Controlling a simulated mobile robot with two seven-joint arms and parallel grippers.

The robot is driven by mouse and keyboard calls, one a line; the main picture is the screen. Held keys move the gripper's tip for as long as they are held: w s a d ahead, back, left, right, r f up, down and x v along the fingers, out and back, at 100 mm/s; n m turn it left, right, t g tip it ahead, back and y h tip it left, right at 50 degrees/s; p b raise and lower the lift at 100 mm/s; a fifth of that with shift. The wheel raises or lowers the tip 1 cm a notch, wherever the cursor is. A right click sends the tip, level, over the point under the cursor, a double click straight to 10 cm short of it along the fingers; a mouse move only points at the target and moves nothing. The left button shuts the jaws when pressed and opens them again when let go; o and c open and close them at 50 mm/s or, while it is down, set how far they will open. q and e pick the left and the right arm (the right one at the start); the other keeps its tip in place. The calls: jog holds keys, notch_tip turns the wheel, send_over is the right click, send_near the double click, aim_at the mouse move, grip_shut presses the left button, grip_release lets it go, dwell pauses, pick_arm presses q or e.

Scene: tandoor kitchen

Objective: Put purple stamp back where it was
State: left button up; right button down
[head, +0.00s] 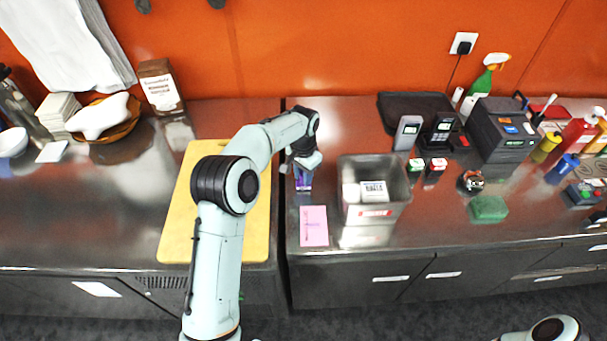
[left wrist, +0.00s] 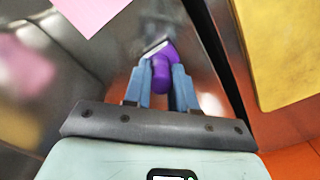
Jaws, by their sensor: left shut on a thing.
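The purple stamp (head: 303,182) is in my left gripper (head: 302,164), which points down over the steel counter behind the pink paper. In the left wrist view the purple stamp (left wrist: 161,72) sits between the two blue-grey fingers of my left gripper (left wrist: 160,85), which are shut on it. I cannot tell whether its base touches the counter. A green-topped stamp (head: 416,167) and a red-topped stamp (head: 435,168) stand side by side to the right of the steel bin. My right gripper is not in view; only part of my right arm shows at the bottom right.
A pink paper (head: 314,226) lies in front of the held stamp. A steel bin (head: 396,204) stands to its right, and a yellow board (head: 175,225) lies to its left. A green sponge (head: 488,209), card readers and a receipt printer (head: 503,130) crowd the right side.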

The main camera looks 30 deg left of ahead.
pick_arm(q)
jog(key=shift+w, duration=0.1)
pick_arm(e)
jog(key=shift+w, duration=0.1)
pick_arm(q)
jog(key=shift+f, duration=0.15)
jog(key=o, duration=0.8)
jog(key=shift+o, duration=0.2)
notch_tip(320, 180, up, 12)
jog(key=p, duration=0.1)
jog(key=shift+r+p, duration=0.25)
jog(key=shift+p, duration=0.15)
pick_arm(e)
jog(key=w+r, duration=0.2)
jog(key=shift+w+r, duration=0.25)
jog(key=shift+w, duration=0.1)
pick_arm(q)
jog(key=shift+f, duration=0.1)
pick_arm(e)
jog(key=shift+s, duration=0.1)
